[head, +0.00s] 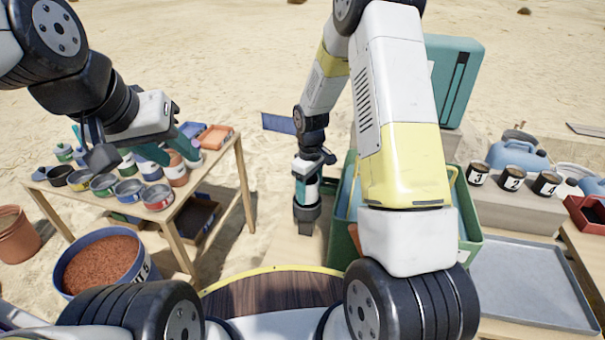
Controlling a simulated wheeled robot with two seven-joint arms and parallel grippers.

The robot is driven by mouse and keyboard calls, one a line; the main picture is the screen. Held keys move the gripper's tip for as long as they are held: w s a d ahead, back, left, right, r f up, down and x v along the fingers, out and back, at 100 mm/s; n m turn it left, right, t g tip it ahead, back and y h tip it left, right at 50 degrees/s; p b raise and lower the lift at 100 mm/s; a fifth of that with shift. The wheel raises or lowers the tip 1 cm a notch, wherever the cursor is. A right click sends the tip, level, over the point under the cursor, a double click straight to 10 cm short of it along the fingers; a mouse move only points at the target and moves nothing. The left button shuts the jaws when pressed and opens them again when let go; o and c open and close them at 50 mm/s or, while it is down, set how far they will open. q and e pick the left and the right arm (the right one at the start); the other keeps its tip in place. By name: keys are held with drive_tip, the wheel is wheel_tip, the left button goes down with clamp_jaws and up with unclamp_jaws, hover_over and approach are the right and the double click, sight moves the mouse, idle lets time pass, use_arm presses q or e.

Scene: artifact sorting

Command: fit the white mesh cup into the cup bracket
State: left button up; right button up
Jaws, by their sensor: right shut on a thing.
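My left gripper (170,143) hangs over the left wooden table, its teal fingers apart, with no held thing visible between them. My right gripper (306,190) points down beside the green crate, left of my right forearm. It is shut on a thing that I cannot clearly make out. I cannot identify the white mesh cup or the cup bracket in this view. My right arm hides part of the middle.
The wooden table (216,166) holds several paint cans and bottles. A bucket of reddish grains (103,262) stands below it. The green crate (340,215) is behind my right arm. At right are numbered cups (512,178) and a grey tray (535,285).

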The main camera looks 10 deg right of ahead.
drive_tip(key=shift+f, duration=0.1)
drive_tip(key=shift+f, duration=0.35)
drive_tip(key=shift+f, duration=0.4)
drive_tip(key=o, duration=1.6)
drive_tip(key=shift+c, duration=0.2)
drive_tip(key=shift+r, duration=0.1)
wheel_tip(320, 180, up, 8)
drive_tip(key=shift+f, duration=0.2)
